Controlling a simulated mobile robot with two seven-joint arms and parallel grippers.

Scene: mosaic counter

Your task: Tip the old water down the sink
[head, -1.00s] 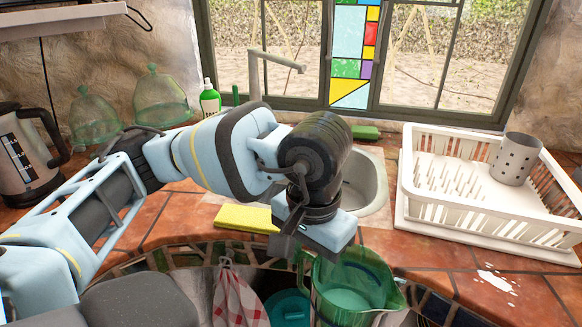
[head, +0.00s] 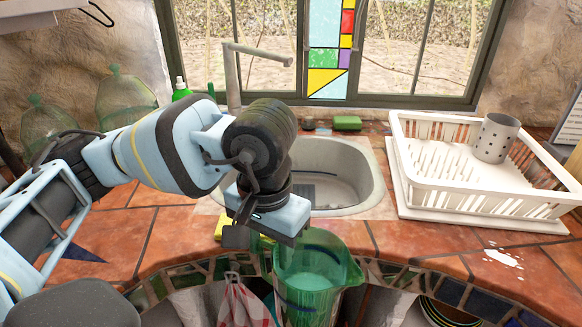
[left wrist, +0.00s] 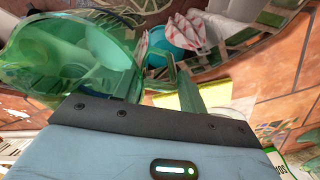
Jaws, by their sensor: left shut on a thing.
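A green see-through jug (head: 318,278) with pale water in it hangs at the counter's front edge, roughly upright. My left gripper (head: 258,240) is shut on its handle, on the jug's left side. In the left wrist view the jug (left wrist: 70,60) fills the upper left, and the handle runs between the fingers (left wrist: 185,90). The sink (head: 345,170) is set in the counter behind the jug, with its basin open and partly hidden by my left arm. My right gripper is not in view.
A tap (head: 232,75) stands behind the sink. A white dish rack (head: 470,195) holding a grey cutlery cup (head: 495,137) is on the right. A yellow sponge (head: 240,232) lies before the sink. Green glass domes (head: 122,98) stand at the left.

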